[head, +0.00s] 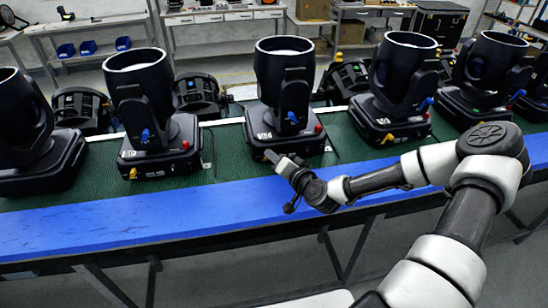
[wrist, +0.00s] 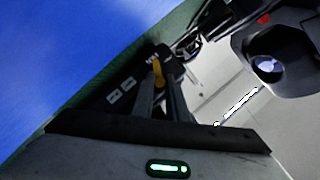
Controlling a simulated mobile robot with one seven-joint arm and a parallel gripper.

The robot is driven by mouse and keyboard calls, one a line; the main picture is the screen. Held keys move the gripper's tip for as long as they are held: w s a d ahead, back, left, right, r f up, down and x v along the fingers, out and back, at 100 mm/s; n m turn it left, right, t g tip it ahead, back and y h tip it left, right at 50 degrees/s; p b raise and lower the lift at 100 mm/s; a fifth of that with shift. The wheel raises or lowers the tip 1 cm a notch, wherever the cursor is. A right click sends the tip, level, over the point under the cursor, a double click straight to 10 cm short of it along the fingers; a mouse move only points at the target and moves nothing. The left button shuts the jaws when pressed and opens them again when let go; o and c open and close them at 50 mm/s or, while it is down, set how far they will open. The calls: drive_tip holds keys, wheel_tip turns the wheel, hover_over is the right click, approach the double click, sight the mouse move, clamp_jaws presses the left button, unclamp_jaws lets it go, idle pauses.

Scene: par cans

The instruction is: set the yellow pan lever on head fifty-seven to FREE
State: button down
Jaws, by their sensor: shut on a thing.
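The middle moving head (head: 270,95) stands upright on the green-topped bench. Its base carries a label too small to read surely, perhaps starting with 57, plus a red knob (head: 318,128) and a blue lever (head: 292,117). My gripper (head: 270,156) is at the front left corner of this base. In the wrist view the fingers of my gripper (wrist: 161,92) are closed around a yellow lever (wrist: 158,71) beside the dark base. The lever's marking cannot be read. In the head view my gripper hides that lever.
Similar heads stand left (head: 150,100) and right (head: 395,85) on the bench (head: 225,160), with yellow levers at their front corners. A blue strip (head: 130,215) runs along the bench's front edge. Smaller lamps (head: 197,93) stand behind.

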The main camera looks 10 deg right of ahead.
drive_tip(key=shift+a+r, duration=0.1)
drive_tip(key=shift+a+r+n+h, duration=0.2)
drive_tip(key=shift+a+n+h, duration=0.35)
drive_tip(key=shift+n, duration=0.45)
drive_tip(key=shift+a+n+g+h+b, duration=0.4)
drive_tip(key=shift+n+h+b, duration=0.25)
drive_tip(key=shift+n, duration=0.35)
drive_tip(key=a+n+h+b, duration=0.1)
drive_tip(key=n+b, duration=0.1)
drive_tip(key=b, duration=0.1)
drive_tip(key=shift+f+h, duration=0.1)
drive_tip(key=shift+h, duration=0.2)
drive_tip(key=shift+a+n+h+b, duration=0.45)
drive_tip(key=shift+n+h+b, duration=0.5)
drive_tip(key=shift+b, duration=0.9)
drive_tip(key=shift+n, duration=0.25)
drive_tip(key=shift+f, duration=0.1)
drive_tip(key=c, duration=1.7)
unclamp_jaws()
drive_tip(key=shift+c, duration=0.2)
